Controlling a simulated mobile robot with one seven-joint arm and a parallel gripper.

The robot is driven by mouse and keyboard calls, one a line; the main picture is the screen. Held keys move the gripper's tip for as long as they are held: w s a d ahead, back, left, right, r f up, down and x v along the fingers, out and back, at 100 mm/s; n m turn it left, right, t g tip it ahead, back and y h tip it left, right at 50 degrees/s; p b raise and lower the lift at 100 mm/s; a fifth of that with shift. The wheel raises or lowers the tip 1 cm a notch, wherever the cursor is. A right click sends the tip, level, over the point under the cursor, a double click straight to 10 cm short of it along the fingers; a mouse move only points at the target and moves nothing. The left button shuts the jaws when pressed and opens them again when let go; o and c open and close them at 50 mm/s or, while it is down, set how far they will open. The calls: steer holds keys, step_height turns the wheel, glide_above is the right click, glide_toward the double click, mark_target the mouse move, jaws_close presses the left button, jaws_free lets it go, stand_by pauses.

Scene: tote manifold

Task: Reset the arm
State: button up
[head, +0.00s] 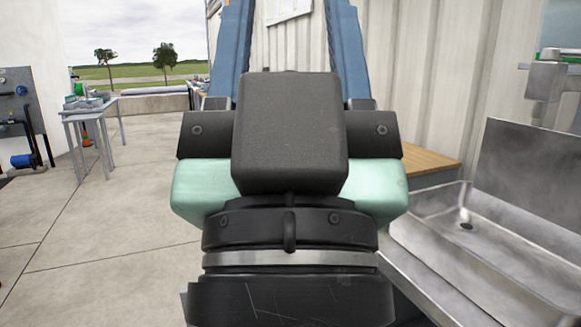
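My gripper (289,48) is in the middle of the head view, pointing up and away from the camera. Its mint-green body and black blocks show, with two blue fingers rising from them. The fingers stand wide apart, with pale wall and part of a white sheet showing between them. No held object is seen between the visible parts. The fingertips are cut off by the top edge of the picture. A black box on the wrist hides part of the gripper's middle.
A steel sink (470,250) stands close on the right, beside a wooden top (425,162). A corrugated wall (430,70) rises behind. A grey table (90,108) with items stands far left, near a dark panel (20,100) with blue fittings. The concrete floor (110,230) on the left is clear.

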step_height(320, 180, up, 25)
steer(key=p, duration=2.2)
steer(key=shift+p, duration=0.3)
steer(key=shift+r+p, duration=0.35)
steer(key=shift+c, duration=0.2)
steer(key=shift+d, duration=0.1)
